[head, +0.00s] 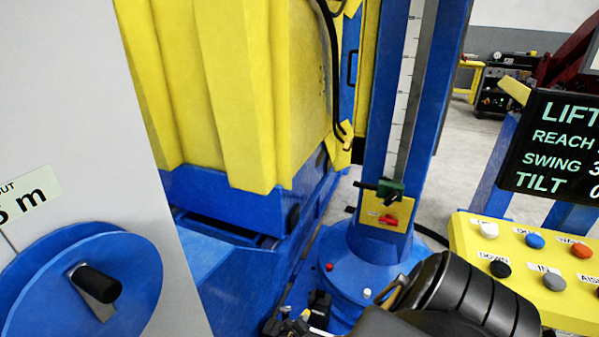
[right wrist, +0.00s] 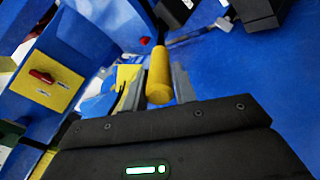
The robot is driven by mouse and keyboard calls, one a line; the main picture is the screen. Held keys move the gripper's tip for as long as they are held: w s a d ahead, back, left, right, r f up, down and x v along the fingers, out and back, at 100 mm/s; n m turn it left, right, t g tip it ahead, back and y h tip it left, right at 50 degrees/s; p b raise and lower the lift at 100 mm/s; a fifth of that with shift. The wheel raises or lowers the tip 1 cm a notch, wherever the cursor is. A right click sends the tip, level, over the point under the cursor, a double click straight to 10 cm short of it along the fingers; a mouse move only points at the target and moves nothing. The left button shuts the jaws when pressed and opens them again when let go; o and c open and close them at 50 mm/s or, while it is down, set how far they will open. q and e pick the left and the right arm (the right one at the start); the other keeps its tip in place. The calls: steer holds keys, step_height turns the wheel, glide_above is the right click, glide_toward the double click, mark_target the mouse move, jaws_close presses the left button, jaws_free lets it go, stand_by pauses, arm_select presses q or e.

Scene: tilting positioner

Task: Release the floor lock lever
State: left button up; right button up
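The lever with a yellow handle (right wrist: 158,78) stands up from the blue round base (right wrist: 215,75) in the right wrist view. My right gripper (right wrist: 157,84) has its grey fingers apart, one on each side of the handle; narrow gaps seem to show beside it. A red ball (right wrist: 145,41) and a white ball are on the base near the lever. In the head view my dark right arm hides most of the gripper and lever, beside the base (head: 372,262) of the blue column.
A yellow plate with a red switch (head: 388,219) is on the column. A button panel (head: 535,268) stands at the right, below a dark display (head: 555,150). A grey cabinet with a blue handwheel (head: 85,285) is at the left. A large yellow-and-blue machine (head: 230,90) fills the middle.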

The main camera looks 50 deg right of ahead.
steer(key=o, duration=0.4)
steer(key=shift+s+a+f, duration=0.1)
steer(key=shift+a+f, duration=0.05)
steer(key=shift+f, duration=0.1)
arm_select(q)
steer(key=shift+s+d, duration=0.15)
steer(key=shift+d, duration=0.05)
arm_select(e)
steer(key=shift+r, duration=0.1)
steer(key=shift+a+r, duration=0.2)
arm_select(q)
steer(key=shift+s+d+r+p, duration=0.1)
steer(key=shift+d+r+p, duration=0.25)
steer(key=shift+r+p, duration=0.35)
steer(key=shift+s+d+r+p, duration=0.1)
steer(key=shift+d+r+p, duration=0.3)
steer(key=shift+r+p, duration=0.3)
steer(key=shift+s+d+r+p, duration=0.1)
steer(key=shift+d+r+p, duration=0.25)
steer(key=shift+r+p, duration=0.35)
arm_select(e)
steer(key=v, duration=1)
arm_select(q)
steer(key=shift+f, duration=0.15)
arm_select(e)
steer(key=shift+s, duration=0.1)
